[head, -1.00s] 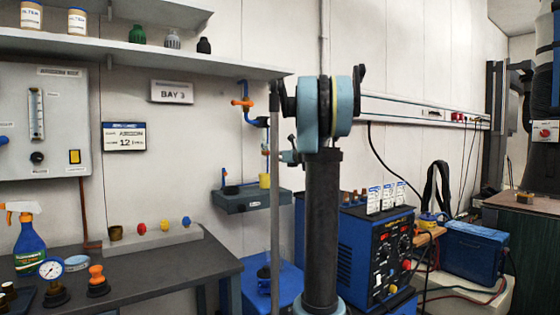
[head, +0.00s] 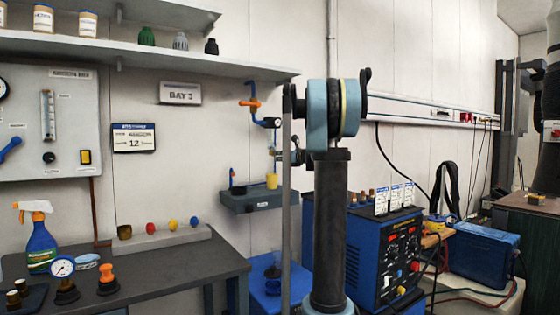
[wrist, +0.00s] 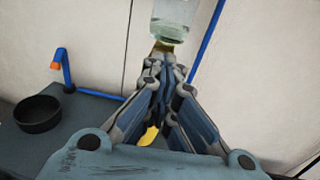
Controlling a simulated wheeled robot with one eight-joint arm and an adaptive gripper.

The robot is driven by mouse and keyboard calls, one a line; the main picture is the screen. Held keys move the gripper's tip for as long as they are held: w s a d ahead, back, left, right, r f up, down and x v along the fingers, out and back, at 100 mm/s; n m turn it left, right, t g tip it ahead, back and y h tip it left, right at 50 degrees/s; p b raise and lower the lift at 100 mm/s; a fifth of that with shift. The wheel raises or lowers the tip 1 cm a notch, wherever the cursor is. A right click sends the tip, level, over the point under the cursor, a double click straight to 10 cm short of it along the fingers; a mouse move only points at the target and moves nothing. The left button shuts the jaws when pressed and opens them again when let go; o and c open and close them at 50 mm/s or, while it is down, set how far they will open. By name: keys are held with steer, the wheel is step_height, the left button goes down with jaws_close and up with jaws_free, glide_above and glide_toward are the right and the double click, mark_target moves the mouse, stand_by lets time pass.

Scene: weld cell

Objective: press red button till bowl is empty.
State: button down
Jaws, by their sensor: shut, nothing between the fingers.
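A small red dome (head: 150,227) sits on a sloped grey strip at the back of the left bench, beside yellow and blue ones; it may be the red button. A shallow dark bowl-like dish (wrist: 38,113) lies on a grey shelf at left in the wrist view; its inside looks dark and I cannot tell what it holds. My gripper (wrist: 166,62) is shut and empty. Its fingertips appear just below a clear cylinder (wrist: 175,20) with a yellowish base; contact is unclear. A yellow cup (head: 271,181) stands on the shelf, partly visible behind the fingers in the wrist view.
The grey wall shelf (head: 258,206) carries a blue pipe. Spray bottle (head: 41,240), gauge (head: 63,268) and orange-topped item (head: 107,278) crowd the left bench (head: 190,264). A blue welding machine (head: 340,262) stands right of my arm.

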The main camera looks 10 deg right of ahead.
steer(key=shift+a, duration=0.1)
steer(key=f+v, duration=0.1)
steer(key=v, duration=1.3)
steer(key=shift+r, duration=0.35)
steer(key=shift+w, duration=0.1)
stand_by(0.6)
steer(key=shift+s+a+f+m+t+h, duration=0.25)
steer(key=shift+s+f+t, duration=0.2)
steer(key=shift+f+t, duration=0.15)
steer(key=shift+s+a+f+m+t+h, duration=0.15)
steer(key=shift+s+a+f+m+t, duration=0.15)
steer(key=shift+s+f+t, duration=0.25)
steer(key=shift+s+a+f+m+t+h, duration=0.25)
steer(key=shift+s+f+t, duration=0.1)
steer(key=shift+f+t, duration=0.3)
steer(key=x, duration=1.4)
steer(key=shift+f, duration=0.2)
